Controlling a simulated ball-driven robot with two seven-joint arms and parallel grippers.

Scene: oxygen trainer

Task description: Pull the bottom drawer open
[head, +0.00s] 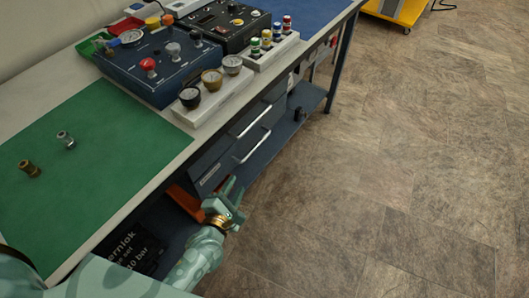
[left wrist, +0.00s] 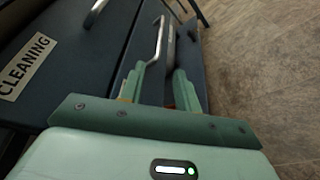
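The dark blue drawer unit (head: 216,160) hangs under the bench. Its lower bar handle (head: 253,147) is silver, with an upper bar handle (head: 250,118) above it. The bottom drawer looks shut. My left gripper (head: 234,188) is in front of the unit's near end, below and short of the lower handle. In the left wrist view my left gripper (left wrist: 158,82) is open and empty. A bar handle (left wrist: 160,38) lies just ahead of the gap, near the left fingertip; contact cannot be told. Another handle (left wrist: 95,12) shows at upper left. My right gripper is out of view.
A CLEANING label (left wrist: 27,67) is on the unit's front. An orange-red bin (head: 184,203) and a black case (head: 130,248) sit below the bench. A blue lower shelf (head: 312,100) extends beyond the drawers. The floor (head: 370,180) to the right is clear.

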